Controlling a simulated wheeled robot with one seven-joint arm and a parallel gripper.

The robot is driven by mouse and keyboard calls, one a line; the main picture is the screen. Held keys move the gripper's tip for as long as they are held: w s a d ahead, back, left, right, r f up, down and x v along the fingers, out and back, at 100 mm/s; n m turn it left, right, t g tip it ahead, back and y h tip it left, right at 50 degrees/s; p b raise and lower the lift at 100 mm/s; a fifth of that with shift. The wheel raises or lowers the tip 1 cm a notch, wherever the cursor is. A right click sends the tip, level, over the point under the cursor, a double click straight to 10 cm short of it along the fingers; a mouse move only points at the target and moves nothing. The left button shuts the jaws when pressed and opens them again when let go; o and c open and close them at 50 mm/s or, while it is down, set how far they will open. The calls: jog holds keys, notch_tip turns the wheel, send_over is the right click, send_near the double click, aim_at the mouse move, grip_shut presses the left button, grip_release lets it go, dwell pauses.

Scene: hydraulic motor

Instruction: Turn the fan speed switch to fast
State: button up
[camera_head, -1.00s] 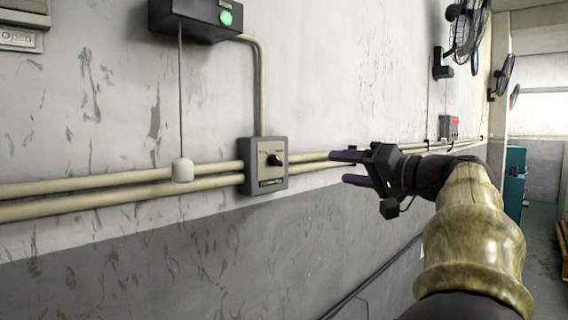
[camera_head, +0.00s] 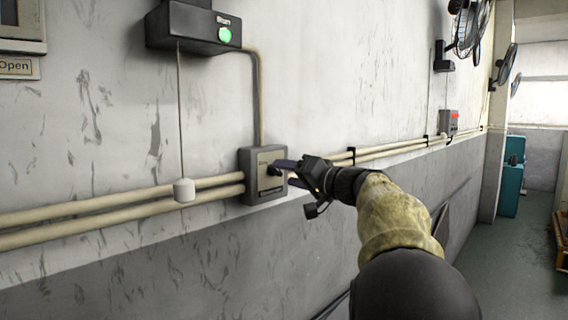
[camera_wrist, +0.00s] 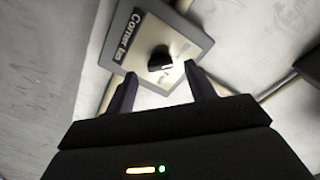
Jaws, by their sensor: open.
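The fan speed switch is a grey wall box (camera_head: 250,180) with a pale face plate, mounted over the pipes. Its black knob (camera_wrist: 160,60) shows on the plate in the wrist view. My gripper (camera_head: 283,172) is open at the right side of the box, fingers pointing at the plate. In the wrist view the two fingers (camera_wrist: 163,92) reach up toward the plate, with the knob just beyond and between their tips. The gripper partly hides the knob in the head view. I cannot tell whether a finger touches it.
A black box with a green light (camera_head: 224,35) hangs above, with a pull cord ending in a white weight (camera_head: 184,190). Two beige pipes (camera_head: 100,215) run along the wall. Wall fans (camera_head: 468,28) and a red-fronted box (camera_head: 449,122) are farther right.

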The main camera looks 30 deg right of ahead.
aim_at(275, 170)
jog(key=shift+p+x, duration=0.35)
jog(key=shift+x, duration=0.95)
jog(key=shift+d, duration=0.1)
jog(key=c, duration=1)
jog(key=shift+f, duration=0.1)
